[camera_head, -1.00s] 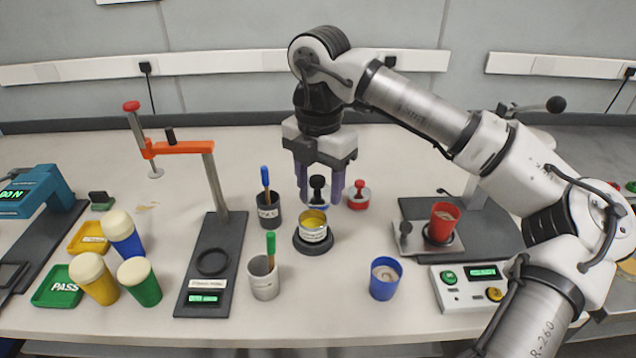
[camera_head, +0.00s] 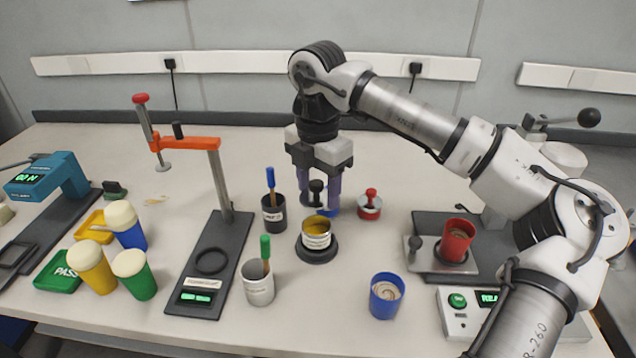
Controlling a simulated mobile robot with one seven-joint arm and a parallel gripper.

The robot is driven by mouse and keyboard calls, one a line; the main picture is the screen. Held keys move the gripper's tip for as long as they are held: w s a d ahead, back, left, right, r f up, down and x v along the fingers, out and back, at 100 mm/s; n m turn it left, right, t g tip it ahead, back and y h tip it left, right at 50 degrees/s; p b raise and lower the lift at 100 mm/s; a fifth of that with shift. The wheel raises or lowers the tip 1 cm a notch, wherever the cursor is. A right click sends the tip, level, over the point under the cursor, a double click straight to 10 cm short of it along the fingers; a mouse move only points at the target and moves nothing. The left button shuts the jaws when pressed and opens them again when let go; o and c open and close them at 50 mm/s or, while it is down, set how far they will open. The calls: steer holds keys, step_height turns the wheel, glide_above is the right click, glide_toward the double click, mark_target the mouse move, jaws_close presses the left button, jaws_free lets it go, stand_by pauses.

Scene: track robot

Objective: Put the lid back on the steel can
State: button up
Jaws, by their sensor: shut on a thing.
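The open steel can (camera_head: 316,235) has a pale label and a yellow inside. It stands upright on a round black base in the middle of the table. My gripper (camera_head: 321,203) points down just behind the can, its two purple fingers shut on a black-knobbed piece (camera_head: 317,186), which appears to be the lid. The fingers hide much of this piece, and I cannot tell whether it is clear of the table. A blue-edged round part (camera_head: 331,210) shows behind the fingers.
A blue cup (camera_head: 386,296) is at front right. An orange-armed stand (camera_head: 187,143) rises at left.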

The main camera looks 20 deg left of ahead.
steer(key=shift+f+b, duration=1.75)
steer(key=shift+f, duration=1.05)
steer(key=shift+f+b, duration=0.15)
steer(key=shift+b, duration=0.5)
stand_by(0.5)
steer(key=o, duration=1.5)
steer(key=shift+r+p, duration=2.2)
steer(key=shift+r, duration=1.35)
